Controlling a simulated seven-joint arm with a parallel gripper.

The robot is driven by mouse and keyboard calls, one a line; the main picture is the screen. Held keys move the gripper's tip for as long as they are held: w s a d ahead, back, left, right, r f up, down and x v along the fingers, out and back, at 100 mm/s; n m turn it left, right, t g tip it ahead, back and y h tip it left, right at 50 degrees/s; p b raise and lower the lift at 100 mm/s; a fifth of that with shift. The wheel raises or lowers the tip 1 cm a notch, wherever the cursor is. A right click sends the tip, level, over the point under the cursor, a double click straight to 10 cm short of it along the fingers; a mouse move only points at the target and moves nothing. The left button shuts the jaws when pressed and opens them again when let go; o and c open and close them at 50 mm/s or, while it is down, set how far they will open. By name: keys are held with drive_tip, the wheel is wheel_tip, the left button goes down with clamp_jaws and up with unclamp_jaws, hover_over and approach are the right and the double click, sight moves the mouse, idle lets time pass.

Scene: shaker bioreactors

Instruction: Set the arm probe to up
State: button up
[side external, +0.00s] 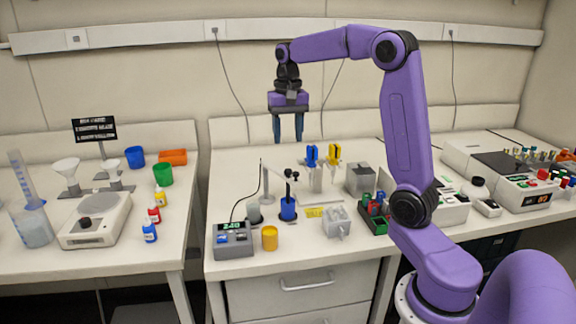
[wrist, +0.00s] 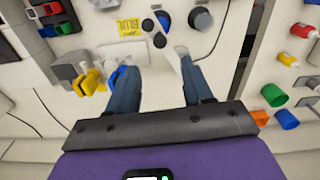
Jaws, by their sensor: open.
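The arm probe (side external: 289,178) shows in the side view as a pale arm on a thin post with black knobs at its end, above a blue cup (side external: 288,209). The probe's lower end seems to sit in the cup; I cannot see its tip. In the wrist view the black knobs of the arm probe (wrist: 159,40) lie just beyond my fingertips. My gripper (side external: 288,140) hangs well above and behind the probe, fingers down, open and empty. Its two blue fingers also frame the pale arm in the wrist view (wrist: 158,75).
A grey block (side external: 360,179) and tube rack (side external: 375,218) stand farther right. The air around my gripper is clear.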

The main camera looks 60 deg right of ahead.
sight(288, 170)
wheel_tip(288, 170, down, 10)
drive_tip(key=shift+r, duration=0.2)
